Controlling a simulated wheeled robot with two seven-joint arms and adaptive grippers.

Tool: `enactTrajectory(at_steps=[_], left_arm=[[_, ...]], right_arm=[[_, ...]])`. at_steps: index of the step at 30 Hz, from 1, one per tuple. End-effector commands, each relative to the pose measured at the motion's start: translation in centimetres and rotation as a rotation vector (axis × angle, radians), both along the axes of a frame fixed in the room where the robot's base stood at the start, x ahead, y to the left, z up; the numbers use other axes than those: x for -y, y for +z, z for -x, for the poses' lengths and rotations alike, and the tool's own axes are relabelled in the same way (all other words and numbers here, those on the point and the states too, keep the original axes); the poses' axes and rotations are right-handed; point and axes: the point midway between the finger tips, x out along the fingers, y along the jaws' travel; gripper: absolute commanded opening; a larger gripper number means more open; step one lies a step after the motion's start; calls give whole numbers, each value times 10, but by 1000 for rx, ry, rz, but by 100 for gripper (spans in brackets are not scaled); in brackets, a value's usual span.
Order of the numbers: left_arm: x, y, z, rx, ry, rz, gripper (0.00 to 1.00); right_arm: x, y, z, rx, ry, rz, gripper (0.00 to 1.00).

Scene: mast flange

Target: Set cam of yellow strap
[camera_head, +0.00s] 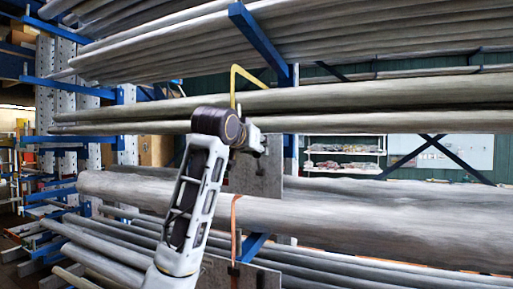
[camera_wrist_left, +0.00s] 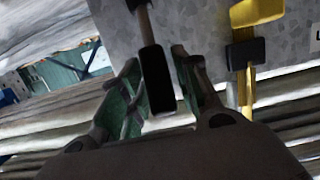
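A yellow strap (camera_head: 233,88) loops over the poles in the head view. In the left wrist view the yellow strap (camera_wrist_left: 244,72) runs down the right side of a grey plate, with a black piece across it. A black-gripped lever (camera_wrist_left: 157,80) on a metal stem hangs in front of that plate, left of the yellow strap. My left gripper (camera_wrist_left: 156,58) has one finger on each side of the lever's black grip. I cannot tell whether the fingers press on it. In the head view my left gripper (camera_head: 256,142) is small, at the plate's upper edge. My right gripper is not in view.
The grey plate (camera_head: 262,176) stands before the long grey poles (camera_head: 400,215) on the rack. An orange strap (camera_head: 234,225) hangs below it. Blue rack arms (camera_head: 258,38) jut out above and below. Shelves (camera_head: 343,155) stand farther behind.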

Motion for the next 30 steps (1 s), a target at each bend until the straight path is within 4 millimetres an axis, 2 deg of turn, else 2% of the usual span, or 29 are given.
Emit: enactTrajectory(at_steps=[17,23,30], left_arm=[[-2,2,6,1,0,0,43],[-7,5,20,2,0,1,43],[-16,12,48,2,-1,1,43]], right_arm=[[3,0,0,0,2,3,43],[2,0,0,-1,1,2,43],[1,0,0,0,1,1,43]])
